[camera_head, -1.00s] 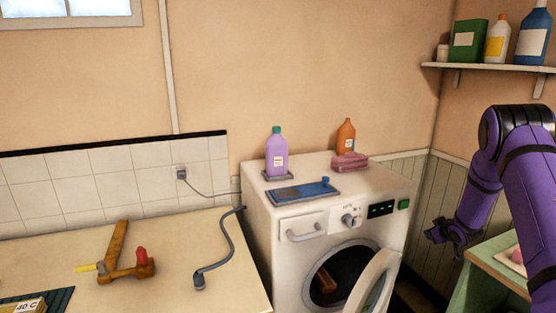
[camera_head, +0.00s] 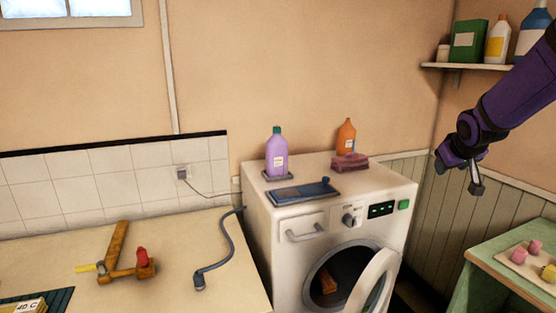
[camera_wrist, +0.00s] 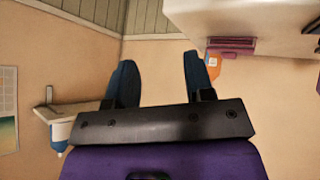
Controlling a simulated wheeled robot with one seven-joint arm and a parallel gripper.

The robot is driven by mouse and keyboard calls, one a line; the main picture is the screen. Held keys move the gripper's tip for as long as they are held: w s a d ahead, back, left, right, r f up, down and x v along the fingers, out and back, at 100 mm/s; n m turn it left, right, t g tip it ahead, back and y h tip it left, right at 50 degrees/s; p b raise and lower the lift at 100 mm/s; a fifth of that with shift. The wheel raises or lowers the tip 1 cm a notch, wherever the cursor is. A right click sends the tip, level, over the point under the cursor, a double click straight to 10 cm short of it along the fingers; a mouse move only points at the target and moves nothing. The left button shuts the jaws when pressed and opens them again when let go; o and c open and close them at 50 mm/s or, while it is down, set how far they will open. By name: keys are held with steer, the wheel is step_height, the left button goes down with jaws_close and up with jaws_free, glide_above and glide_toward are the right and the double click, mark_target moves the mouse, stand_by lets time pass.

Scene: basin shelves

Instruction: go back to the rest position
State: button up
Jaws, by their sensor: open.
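My gripper (camera_head: 458,170) is at the right in the head view, in the air to the right of the washing machine (camera_head: 268,222) and below the wall shelf. In the wrist view my gripper (camera_wrist: 158,75) shows two dark blue fingers spread apart with nothing between them. It touches nothing that I can see.
A shelf (camera_head: 480,67) with bottles is near my arm. A green table (camera_head: 488,262) with pink and yellow pieces stands below my gripper. The washer's round door (camera_head: 384,284) is open. Bottles (camera_head: 277,156) and a blue tray (camera_head: 300,193) stand on the washer.

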steer(key=s+a+r+g+y, duration=0.1)
steer(key=s+a+r, duration=0.25)
steer(key=s, duration=0.55)
steer(key=s+a+r, duration=0.3)
steer(key=s+a, duration=0.2)
steer(key=s, duration=0.3)
steer(key=s+a+g+y, duration=0.1)
steer(key=s+a, duration=0.2)
steer(key=s, duration=0.6)
steer(key=s+a+g, duration=0.1)
steer(key=s+a, duration=0.2)
steer(key=s, duration=0.5)
steer(key=shift+s+f+m+y, duration=0.3)
steer(key=shift+s+f+y, duration=0.05)
steer(key=shift+f+y, duration=0.05)
steer(key=shift+d, duration=0.1)
